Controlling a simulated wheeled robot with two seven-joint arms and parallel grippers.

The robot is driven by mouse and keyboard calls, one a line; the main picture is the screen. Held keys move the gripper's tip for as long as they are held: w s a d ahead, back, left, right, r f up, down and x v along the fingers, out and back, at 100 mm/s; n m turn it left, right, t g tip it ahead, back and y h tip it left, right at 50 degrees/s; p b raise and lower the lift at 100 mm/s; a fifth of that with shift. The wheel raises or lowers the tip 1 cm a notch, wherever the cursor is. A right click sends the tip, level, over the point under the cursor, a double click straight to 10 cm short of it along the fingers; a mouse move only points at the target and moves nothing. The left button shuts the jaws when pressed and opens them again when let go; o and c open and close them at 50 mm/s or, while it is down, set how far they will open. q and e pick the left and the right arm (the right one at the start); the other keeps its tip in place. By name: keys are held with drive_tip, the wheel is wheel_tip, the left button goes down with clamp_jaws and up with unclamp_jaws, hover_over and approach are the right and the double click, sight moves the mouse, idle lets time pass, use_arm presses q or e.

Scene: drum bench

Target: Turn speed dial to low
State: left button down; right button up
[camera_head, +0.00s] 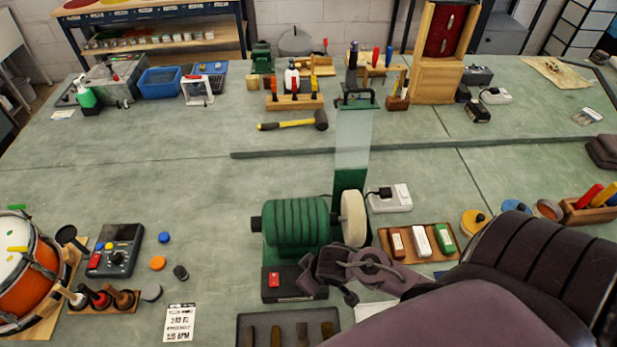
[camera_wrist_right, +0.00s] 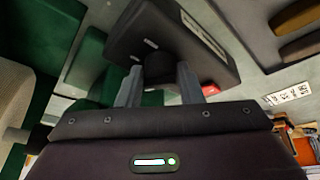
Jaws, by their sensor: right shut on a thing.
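The bench grinder (camera_head: 295,222) is green with a ribbed motor housing and a pale wheel (camera_head: 353,218). A black control box (camera_head: 291,284) with a red switch (camera_head: 274,280) sits at its front; the box also shows in the right wrist view (camera_wrist_right: 150,25). The speed dial (camera_wrist_right: 158,65) is a dark knob on the side of this box. My right gripper (camera_wrist_right: 158,80) is shut on the dial, one finger on each side. In the head view my right gripper hides the dial, so its setting cannot be read. My left gripper is not in view.
A tray of small blocks (camera_head: 455,258) lies right of the grinder and a dark tool tray (camera_head: 240,328) in front. A printed card (camera_head: 180,322) lies to the left. A drum (camera_head: 25,270) stands at far left.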

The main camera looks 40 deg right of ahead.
drive_tip(key=n, duration=0.2)
drive_tip(key=n+y, duration=0.1)
drive_tip(key=n, duration=0.1)
drive_tip(key=shift+w+d+g+y, duration=0.15)
drive_tip(key=shift+d+g+y, duration=0.05)
drive_tip(key=shift+g+y, duration=0.1)
drive_tip(key=shift+n+g+y, duration=0.3)
drive_tip(key=shift+n+y, duration=0.1)
drive_tip(key=shift+n, duration=1.1)
drive_tip(key=o, duration=0.9)
drive_tip(key=shift+o, duration=0.2)
drive_tip(key=v, duration=0.8)
drive_tip(key=shift+f, duration=0.1)
